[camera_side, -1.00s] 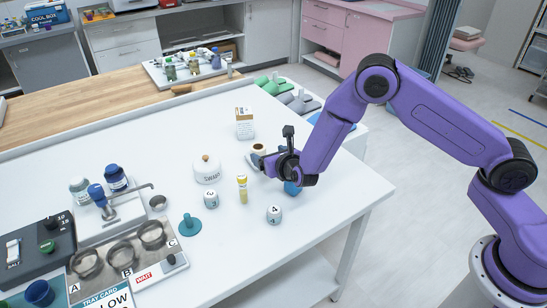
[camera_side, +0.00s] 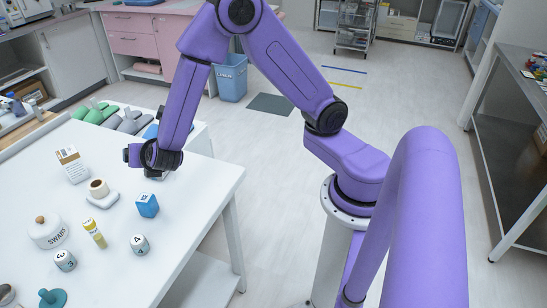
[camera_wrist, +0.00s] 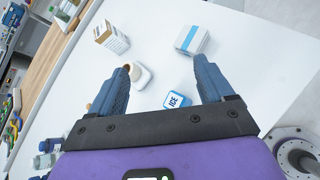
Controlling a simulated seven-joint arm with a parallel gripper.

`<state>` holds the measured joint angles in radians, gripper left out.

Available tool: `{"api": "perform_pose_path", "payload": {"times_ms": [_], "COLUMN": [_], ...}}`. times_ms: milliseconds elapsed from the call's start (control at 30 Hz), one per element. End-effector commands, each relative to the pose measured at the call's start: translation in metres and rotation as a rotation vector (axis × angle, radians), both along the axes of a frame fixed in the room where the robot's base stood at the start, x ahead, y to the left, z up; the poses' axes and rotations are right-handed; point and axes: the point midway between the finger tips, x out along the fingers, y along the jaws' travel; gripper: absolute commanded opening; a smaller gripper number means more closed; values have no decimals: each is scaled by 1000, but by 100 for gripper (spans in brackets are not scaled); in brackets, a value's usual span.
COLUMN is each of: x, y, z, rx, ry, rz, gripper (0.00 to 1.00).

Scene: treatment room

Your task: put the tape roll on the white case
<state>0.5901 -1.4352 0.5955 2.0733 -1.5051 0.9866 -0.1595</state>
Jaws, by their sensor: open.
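The tape roll (camera_side: 97,186), pale with a brown core, appears to rest on the low, rounded white case (camera_side: 104,201) in the side view.
A blue ICE block (camera_side: 148,205), a carton (camera_side: 72,164), a SWABS jar (camera_side: 46,232), a yellow-capped tube (camera_side: 94,234) and numbered cups stand around. A white box with a blue stripe (camera_wrist: 190,39) shows in the wrist view. The table's right part is clear.

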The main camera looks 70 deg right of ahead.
Motion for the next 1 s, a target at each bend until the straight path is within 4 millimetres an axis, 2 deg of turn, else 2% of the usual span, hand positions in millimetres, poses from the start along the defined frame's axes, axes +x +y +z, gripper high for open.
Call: {"api": "perform_pose_path", "payload": {"times_ms": [33,100,300,600,700,800,1000], "x": [-17,-43,-125,-252,-283,-304,-318], "y": [-7,-17,-38,-46,-44,-42,-41], "z": [11,20,36,47,51,53,55], "rx": [68,161,433,811,895,948,981], "ry": [7,30,126,359,435,492,532], "rz": [-67,-170,-448,-834,-928,-994,-1038], "gripper": [81,81,81,81,81,81,81]}}
